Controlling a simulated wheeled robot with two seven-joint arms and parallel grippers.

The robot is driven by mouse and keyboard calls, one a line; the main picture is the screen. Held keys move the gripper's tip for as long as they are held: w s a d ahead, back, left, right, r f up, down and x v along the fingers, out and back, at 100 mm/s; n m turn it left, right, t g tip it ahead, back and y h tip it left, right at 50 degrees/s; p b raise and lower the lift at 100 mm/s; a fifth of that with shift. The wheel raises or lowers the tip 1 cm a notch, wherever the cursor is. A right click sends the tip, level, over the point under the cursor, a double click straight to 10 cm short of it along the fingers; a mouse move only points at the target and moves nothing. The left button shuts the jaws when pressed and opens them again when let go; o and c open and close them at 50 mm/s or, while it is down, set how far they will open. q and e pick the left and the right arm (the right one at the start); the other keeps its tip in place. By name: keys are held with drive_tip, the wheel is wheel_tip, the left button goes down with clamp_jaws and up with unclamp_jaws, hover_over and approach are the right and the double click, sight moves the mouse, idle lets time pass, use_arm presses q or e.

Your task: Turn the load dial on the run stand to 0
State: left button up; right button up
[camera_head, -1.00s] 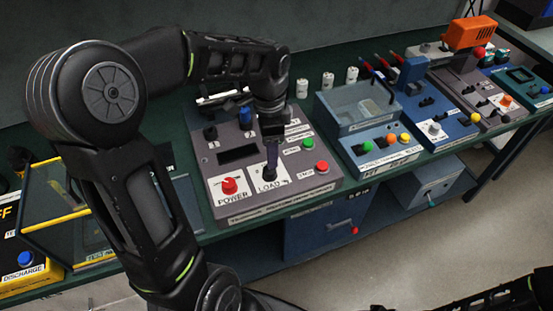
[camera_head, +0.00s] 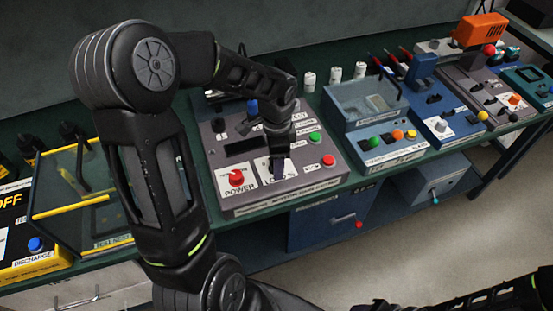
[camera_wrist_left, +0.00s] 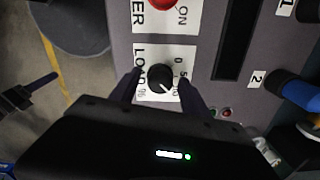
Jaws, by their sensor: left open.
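The run stand (camera_head: 222,172) is a grey panel on the bench. Its load dial (camera_wrist_left: 158,77) is a black knob with a white mark on a white LOAD plate (camera_wrist_left: 144,50). The mark appears to point to the lower right in the left wrist view, toward the larger numbers, away from the 0; its exact reading is unclear. My left gripper (camera_head: 280,168) is above the LOAD plate and hides the dial in the head view. In the left wrist view its open fingers (camera_wrist_left: 160,88) are on either side of the dial, with gaps visible; contact is unclear.
The red POWER knob (camera_head: 236,178) is just left of the LOAD plate. A green button (camera_head: 314,138) and a red button (camera_head: 328,160) are to its right. A blue knob (camera_head: 252,107) stands behind. The blue-grey tank unit (camera_head: 365,105) is farther right.

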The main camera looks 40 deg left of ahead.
use_arm(q)
clamp_jaws()
idle(0.6)
